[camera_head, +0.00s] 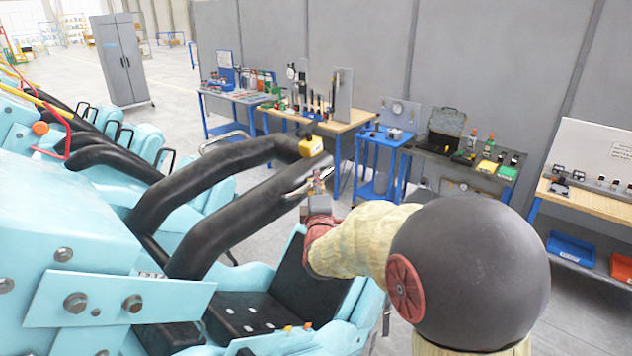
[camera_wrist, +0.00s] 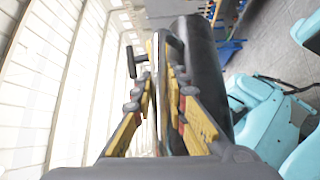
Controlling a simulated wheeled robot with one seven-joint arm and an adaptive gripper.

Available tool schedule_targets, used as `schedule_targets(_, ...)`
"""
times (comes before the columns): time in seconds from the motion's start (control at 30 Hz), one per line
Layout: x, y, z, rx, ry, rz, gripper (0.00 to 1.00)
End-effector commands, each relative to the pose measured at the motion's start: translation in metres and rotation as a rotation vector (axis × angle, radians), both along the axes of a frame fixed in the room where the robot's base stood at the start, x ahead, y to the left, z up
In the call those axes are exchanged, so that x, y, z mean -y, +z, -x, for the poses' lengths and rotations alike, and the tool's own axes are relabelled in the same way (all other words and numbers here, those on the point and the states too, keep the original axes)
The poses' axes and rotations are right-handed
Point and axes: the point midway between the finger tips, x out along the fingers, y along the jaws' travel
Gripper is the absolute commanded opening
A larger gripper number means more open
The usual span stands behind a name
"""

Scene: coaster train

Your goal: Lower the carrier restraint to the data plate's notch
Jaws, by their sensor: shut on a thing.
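The carrier restraint is a pair of thick black padded bars (camera_head: 235,215) raised at a slant above a teal seat with a black cushion (camera_head: 310,275). A yellow block (camera_head: 311,146) sits near the upper end of the far bar. My gripper (camera_head: 319,182) is at the free end of the near bar, shut on a thin grey part of the restraint there. In the wrist view the fingers (camera_wrist: 161,85) close around this part, beside the black bar (camera_wrist: 203,75). A small marked plate (camera_head: 152,274) shows near the bar's base; I cannot make out a notch.
More teal seats (camera_head: 150,140) stand in a row at the left. Workbenches with tools (camera_head: 335,122) line the grey wall behind. A grey cabinet (camera_head: 122,60) stands at the back left. Floor between the seats and benches is clear.

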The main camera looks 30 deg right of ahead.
Motion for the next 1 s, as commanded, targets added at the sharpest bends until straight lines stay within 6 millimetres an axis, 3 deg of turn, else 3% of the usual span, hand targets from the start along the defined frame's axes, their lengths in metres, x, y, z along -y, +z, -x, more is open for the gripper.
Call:
schedule_targets(0.47, 0.0, -0.001, 0.0, -0.001, 0.0, 0.0, 0.0)
schedule_targets(0.63, 0.003, -0.01, -0.001, -0.009, 0.0, -0.018, 0.0)
schedule_targets(0.77, 0.008, -0.031, -0.003, -0.027, -0.001, -0.059, 0.0)
schedule_targets(1.0, 0.022, -0.097, -0.007, -0.083, -0.002, -0.203, 0.0)
